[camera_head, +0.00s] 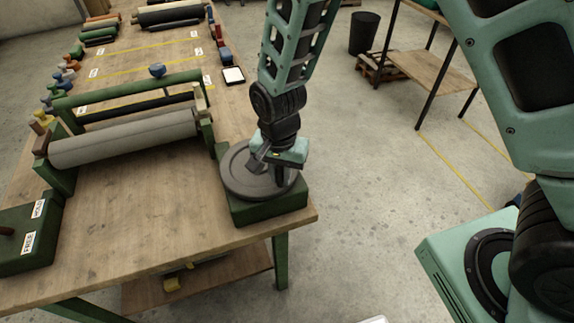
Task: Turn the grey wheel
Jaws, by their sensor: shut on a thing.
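The grey wheel (237,177) lies flat as a round disc on top of a dark green block (268,209) at the near right corner of the wooden table. My gripper (266,172) points down over the right part of the wheel. It is shut on the wheel, at a part that its fingers and body mostly hide. I cannot tell exactly which piece of the wheel lies between the fingers.
A grey roll (125,138) in a green frame stands left of the wheel. A green box (25,240) with labels sits at the table's left. More rolls (170,15) lie at the far end. Bare tabletop (140,220) lies in front of the frame.

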